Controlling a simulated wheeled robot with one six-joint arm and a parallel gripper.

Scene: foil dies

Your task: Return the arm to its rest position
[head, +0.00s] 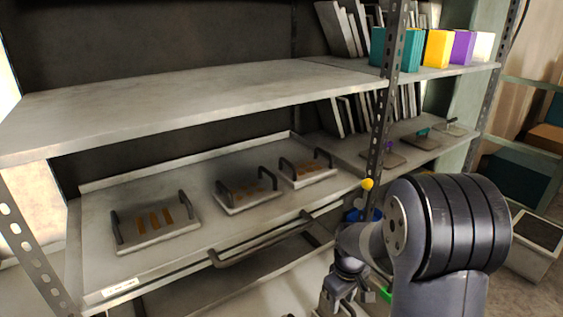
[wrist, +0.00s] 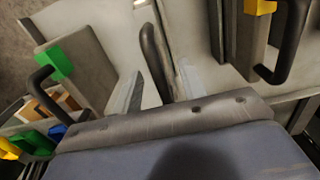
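My gripper (head: 346,297) hangs low in front of the shelf unit, right of centre in the head view, partly cut off by the bottom edge. In the wrist view two pale fingers (wrist: 160,88) stand apart. A dark curved handle shows in the gap between them, seemingly beyond the fingers; no held thing is clear. My folded arm hides much of the lower right in the head view. Foil dies lie on the pull-out shelf: a left plate with orange bars (head: 155,220), a middle plate (head: 247,190) and a right plate (head: 307,168), each with dark handles.
The shelf's front handle (head: 270,240) sticks out left of my gripper. A perforated upright (head: 383,130) stands behind my arm. The upper shelf (head: 200,100) is bare on its left; coloured boxes (head: 437,49) stand at right. Green-marked (wrist: 55,62) and yellow-marked objects lie near the wrist camera.

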